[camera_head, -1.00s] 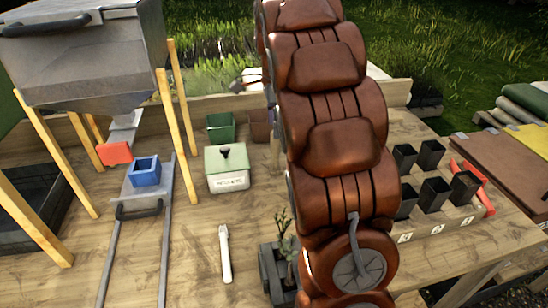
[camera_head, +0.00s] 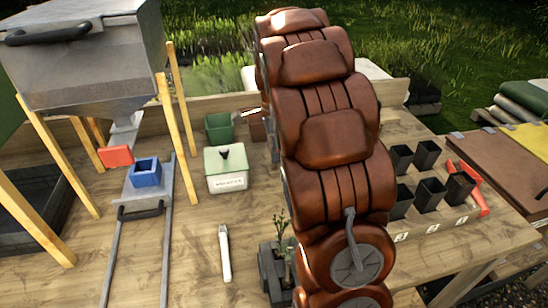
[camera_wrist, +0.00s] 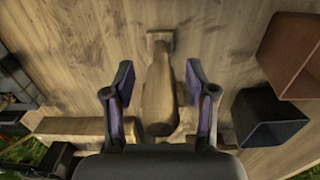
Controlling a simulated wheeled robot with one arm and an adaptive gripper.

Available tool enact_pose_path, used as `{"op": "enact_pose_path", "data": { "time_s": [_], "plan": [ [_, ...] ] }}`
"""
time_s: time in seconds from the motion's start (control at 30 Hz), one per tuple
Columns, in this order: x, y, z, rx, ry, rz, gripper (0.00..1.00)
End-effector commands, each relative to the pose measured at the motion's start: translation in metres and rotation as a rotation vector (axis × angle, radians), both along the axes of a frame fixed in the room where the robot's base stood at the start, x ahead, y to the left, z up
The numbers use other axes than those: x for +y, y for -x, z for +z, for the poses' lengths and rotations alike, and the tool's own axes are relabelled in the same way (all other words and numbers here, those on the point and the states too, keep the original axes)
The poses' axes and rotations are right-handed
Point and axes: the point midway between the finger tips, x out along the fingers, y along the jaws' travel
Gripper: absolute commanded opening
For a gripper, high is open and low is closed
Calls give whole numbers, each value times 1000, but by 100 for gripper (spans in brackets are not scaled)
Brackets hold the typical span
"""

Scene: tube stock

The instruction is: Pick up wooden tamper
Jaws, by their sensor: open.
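The wooden tamper (camera_wrist: 158,100) lies on the wooden bench in the wrist view, with a rounded body and a small squared end at the top. My gripper (camera_wrist: 160,66) is open, with one finger on each side of the tamper and a visible gap to it on both sides. The fingers do not appear to touch it. In the head view my brown arm hides the tamper and most of the gripper.
Beside the tamper in the wrist view are a brown pot (camera_wrist: 303,55) and a dark pot (camera_wrist: 262,118). In the head view, a green pot (camera_head: 218,128), a lidded box (camera_head: 226,168) and a potted plant (camera_head: 275,262) stand near my arm. Black pots (camera_head: 430,192) stand at right.

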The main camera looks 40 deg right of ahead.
Motion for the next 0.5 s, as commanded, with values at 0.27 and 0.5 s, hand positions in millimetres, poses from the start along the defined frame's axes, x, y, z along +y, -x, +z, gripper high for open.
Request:
{"op": "enact_pose_path", "data": {
  "time_s": [0.27, 0.5],
  "plan": [
    [0, 0, -1, -2, 1, 0, 52],
    [0, 0, -1, -2, 1, 0, 27]
  ]
}}
